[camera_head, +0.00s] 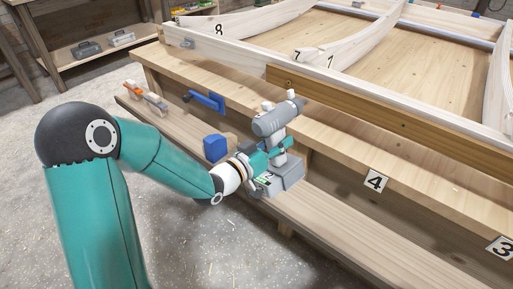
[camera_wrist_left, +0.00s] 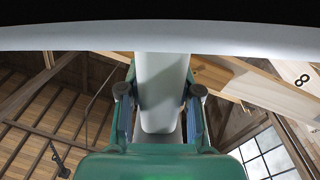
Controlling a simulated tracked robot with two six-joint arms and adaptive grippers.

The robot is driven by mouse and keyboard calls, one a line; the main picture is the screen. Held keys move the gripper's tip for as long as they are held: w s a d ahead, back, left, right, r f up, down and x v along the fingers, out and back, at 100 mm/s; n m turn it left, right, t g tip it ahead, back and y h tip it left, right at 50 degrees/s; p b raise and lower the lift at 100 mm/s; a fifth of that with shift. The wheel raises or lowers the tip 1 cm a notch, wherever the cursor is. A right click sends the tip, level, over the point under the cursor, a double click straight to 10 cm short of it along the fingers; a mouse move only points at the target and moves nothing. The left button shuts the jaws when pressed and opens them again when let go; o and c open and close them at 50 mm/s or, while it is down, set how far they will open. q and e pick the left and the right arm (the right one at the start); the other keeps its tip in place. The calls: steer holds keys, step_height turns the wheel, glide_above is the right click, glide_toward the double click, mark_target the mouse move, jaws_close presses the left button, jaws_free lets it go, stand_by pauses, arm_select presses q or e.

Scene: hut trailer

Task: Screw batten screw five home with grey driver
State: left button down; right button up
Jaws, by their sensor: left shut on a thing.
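The grey driver (camera_head: 277,122) is upright in my left gripper (camera_head: 276,148), with its grey battery base (camera_head: 287,176) below. It is held in front of the workbench's long side, its nose pointing right toward the brown batten (camera_head: 385,108). In the left wrist view the driver's pale grip (camera_wrist_left: 160,85) sits between the two fingers of the left gripper (camera_wrist_left: 160,112). The batten runs along the side of the pale timber frame (camera_head: 225,57). Screw five cannot be made out, and I cannot tell whether the driver's tip touches anything. My right gripper is out of view.
A blue clamp (camera_head: 206,101) is at the bench edge. A blue box (camera_head: 216,148) and an orange-handled tool (camera_head: 146,96) lie on the lower shelf (camera_head: 345,240). Number plates four (camera_head: 375,182) and three (camera_head: 501,248) mark the bench edge. Floor (camera_head: 235,250) in front is clear.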

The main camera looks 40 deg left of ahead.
mark_target(254, 133)
arm_select(q)
steer(key=a+n+b, duration=0.1)
steer(key=a, duration=0.1)
steer(key=s+a+n+y+b, duration=0.1)
steer(key=a, duration=0.1)
steer(key=s+a+r+n+b, duration=0.1)
steer(key=a, duration=0.1)
steer(key=shift+r+n+t+y, duration=0.1)
steer(key=shift+n+t+y, duration=0.2)
steer(key=shift+n+y, duration=0.1)
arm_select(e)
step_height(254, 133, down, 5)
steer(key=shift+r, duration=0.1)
arm_select(q)
steer(key=shift+s, duration=0.1)
steer(key=shift+w+d+b, duration=0.15)
steer(key=shift+w+b, duration=0.1)
steer(key=shift+w, duration=1.2)
steer(key=shift+w+d+b, duration=0.1)
steer(key=shift+w+b, duration=0.15)
steer(key=shift+w, duration=1.15)
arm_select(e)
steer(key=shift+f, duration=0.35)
arm_select(q)
steer(key=shift+r, duration=0.15)
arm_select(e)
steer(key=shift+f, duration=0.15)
arm_select(q)
steer(key=shift+w, duration=0.15)
